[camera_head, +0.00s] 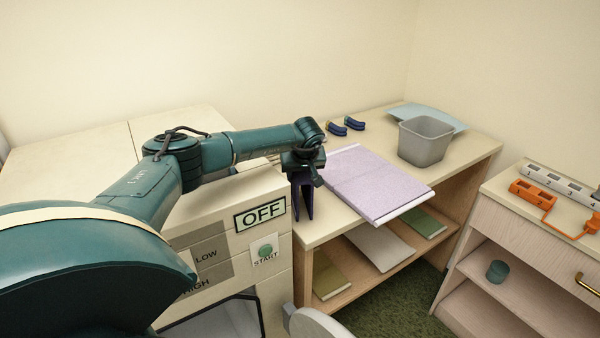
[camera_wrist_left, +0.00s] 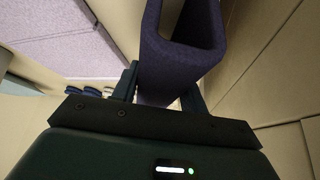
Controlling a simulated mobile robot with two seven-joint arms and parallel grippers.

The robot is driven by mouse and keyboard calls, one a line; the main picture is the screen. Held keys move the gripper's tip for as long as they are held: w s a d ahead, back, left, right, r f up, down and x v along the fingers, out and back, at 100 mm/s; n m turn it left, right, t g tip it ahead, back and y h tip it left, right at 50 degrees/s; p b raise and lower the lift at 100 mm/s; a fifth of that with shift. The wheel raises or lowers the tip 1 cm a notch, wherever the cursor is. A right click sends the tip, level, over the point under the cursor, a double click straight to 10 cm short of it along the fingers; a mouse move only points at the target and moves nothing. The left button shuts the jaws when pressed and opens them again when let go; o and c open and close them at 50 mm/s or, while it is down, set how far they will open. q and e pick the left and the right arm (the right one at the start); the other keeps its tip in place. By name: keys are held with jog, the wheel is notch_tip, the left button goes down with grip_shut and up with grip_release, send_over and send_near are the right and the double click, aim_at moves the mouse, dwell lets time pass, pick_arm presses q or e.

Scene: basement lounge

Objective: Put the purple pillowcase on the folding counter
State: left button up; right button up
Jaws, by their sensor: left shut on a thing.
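My left gripper (camera_head: 303,172) is shut on the dark purple pillowcase (camera_head: 303,200). The pillowcase hangs below the fingers as a narrow folded piece, between the panelled machine and the front left of the folding counter (camera_head: 313,222). In the left wrist view the pillowcase (camera_wrist_left: 180,50) stands out from between the fingers (camera_wrist_left: 163,82) as an open-ended fold. I cannot tell whether it touches the counter. My right gripper is in neither view.
A flat lilac folded cloth or mat (camera_head: 375,185) covers the counter's middle. A grey bin (camera_head: 425,140), a pale blue sheet (camera_head: 440,114) and blue clips (camera_head: 345,125) are behind. The machine (camera_head: 215,215) stands left. A drawer cabinet (camera_head: 515,225) stands right. Clear counter shows near the clips.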

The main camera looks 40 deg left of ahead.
pick_arm(q)
jog(key=shift+f, duration=0.2)
jog(key=o, duration=1)
jog(key=shift+r, duration=0.1)
jog(key=shift+r, duration=0.25)
jog(key=b+v, duration=0.2)
jog(key=v, duration=1)
jog(key=shift+f, duration=0.1)
